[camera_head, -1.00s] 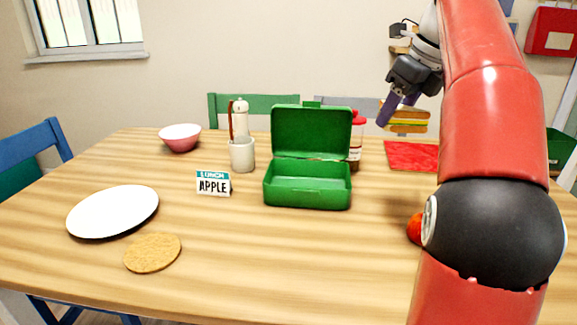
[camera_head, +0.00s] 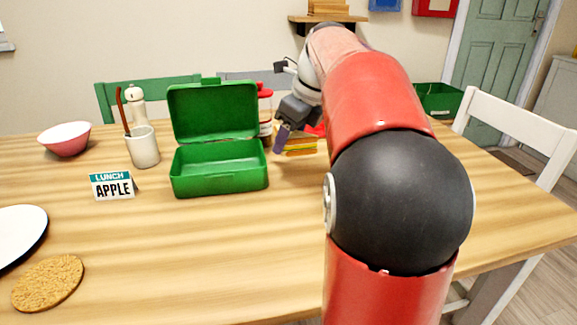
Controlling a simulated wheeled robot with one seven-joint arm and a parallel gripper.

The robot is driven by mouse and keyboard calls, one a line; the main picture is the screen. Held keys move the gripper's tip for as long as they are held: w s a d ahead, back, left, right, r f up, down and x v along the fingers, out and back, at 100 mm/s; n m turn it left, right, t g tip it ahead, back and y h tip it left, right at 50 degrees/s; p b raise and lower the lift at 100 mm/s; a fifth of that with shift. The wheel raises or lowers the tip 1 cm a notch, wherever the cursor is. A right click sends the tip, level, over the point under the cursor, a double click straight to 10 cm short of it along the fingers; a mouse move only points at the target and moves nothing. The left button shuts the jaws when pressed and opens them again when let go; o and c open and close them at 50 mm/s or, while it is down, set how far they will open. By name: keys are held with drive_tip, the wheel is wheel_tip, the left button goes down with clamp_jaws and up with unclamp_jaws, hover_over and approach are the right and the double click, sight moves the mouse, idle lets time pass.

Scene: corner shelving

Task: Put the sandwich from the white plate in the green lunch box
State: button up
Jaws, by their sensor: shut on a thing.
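The sandwich (camera_head: 297,148) shows beside my gripper (camera_head: 283,146), to the right of the lunch box; it has tan bread and yellow and green filling. My gripper is shut on it, and one dark purple finger shows on its left side. My arm hides part of the sandwich's surroundings. The green lunch box (camera_head: 222,184) stands open on the table with its lid raised at the back; its inside looks empty. The white plate (camera_head: 18,232) is at the left edge, partly cut off, and its visible part is bare.
A lunch sign reading APPLE (camera_head: 113,186) stands left of the lunch box. A cup with a stick (camera_head: 143,148), a pepper mill (camera_head: 135,103), a red-capped bottle (camera_head: 265,105) and a pink bowl (camera_head: 65,139) are behind. A cork mat (camera_head: 48,283) lies front left.

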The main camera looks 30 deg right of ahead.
sight(289, 176)
wheel_tip(289, 176, down, 6)
drive_tip(key=shift+f+b, duration=0.25)
drive_tip(key=shift+b, duration=0.25)
drive_tip(key=o, duration=0.6)
